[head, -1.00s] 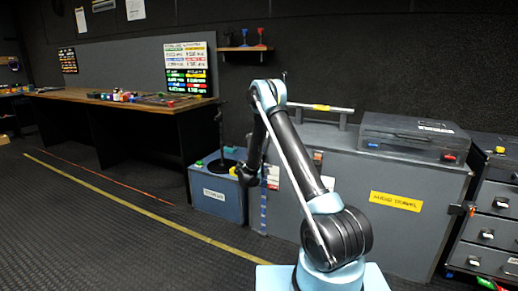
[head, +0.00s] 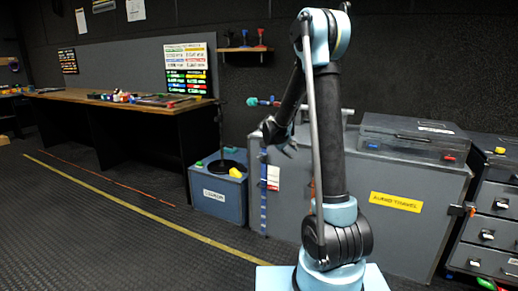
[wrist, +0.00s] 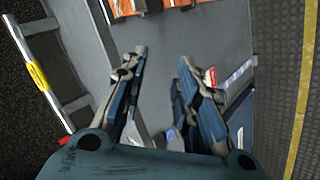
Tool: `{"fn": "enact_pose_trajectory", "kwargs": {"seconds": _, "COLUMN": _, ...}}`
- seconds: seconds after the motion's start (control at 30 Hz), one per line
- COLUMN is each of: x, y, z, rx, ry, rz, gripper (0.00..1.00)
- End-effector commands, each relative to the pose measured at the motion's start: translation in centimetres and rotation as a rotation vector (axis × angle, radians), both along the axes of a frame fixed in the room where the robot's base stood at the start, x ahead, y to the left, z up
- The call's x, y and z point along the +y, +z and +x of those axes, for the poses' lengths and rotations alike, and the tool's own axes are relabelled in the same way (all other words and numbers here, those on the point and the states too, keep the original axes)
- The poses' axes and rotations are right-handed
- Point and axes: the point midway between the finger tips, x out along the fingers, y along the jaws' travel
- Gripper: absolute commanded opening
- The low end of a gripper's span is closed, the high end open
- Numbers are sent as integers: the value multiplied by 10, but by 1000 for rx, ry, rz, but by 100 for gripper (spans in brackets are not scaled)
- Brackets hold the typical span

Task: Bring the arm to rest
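My gripper (head: 290,147) hangs from the folded arm in front of the large grey case (head: 400,225), to the right of the blue-grey box. My upper arm stands nearly upright, with the elbow high and the forearm sloping down to the left. In the wrist view my gripper (wrist: 165,85) has its two fingers spread apart, with nothing between them. Below it show the grey case and its bar handle (wrist: 40,75) with a yellow label. In the head view the fingertips are small and partly merge with the dark arm.
The blue-grey box (head: 218,198) stands on the floor at left of the grey case. A clear-lidded box (head: 412,135) lies on the case. A drawer unit (head: 490,215) is at right. A long desk (head: 110,100) stands at back left. The floor at left is clear.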

Motion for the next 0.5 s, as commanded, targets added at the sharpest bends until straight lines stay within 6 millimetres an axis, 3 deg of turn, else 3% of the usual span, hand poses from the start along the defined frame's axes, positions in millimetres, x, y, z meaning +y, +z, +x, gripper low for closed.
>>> {"fn": "enact_pose_trajectory", "kwargs": {"seconds": 0.2, "x": -21, "y": 26, "z": -53, "rx": 34, "ry": -52, "rz": 75, "gripper": 28}}
{"fn": "enact_pose_trajectory", "kwargs": {"seconds": 0.5, "x": -42, "y": 47, "z": -131, "rx": 81, "ry": -120, "rz": 183, "gripper": 28}}
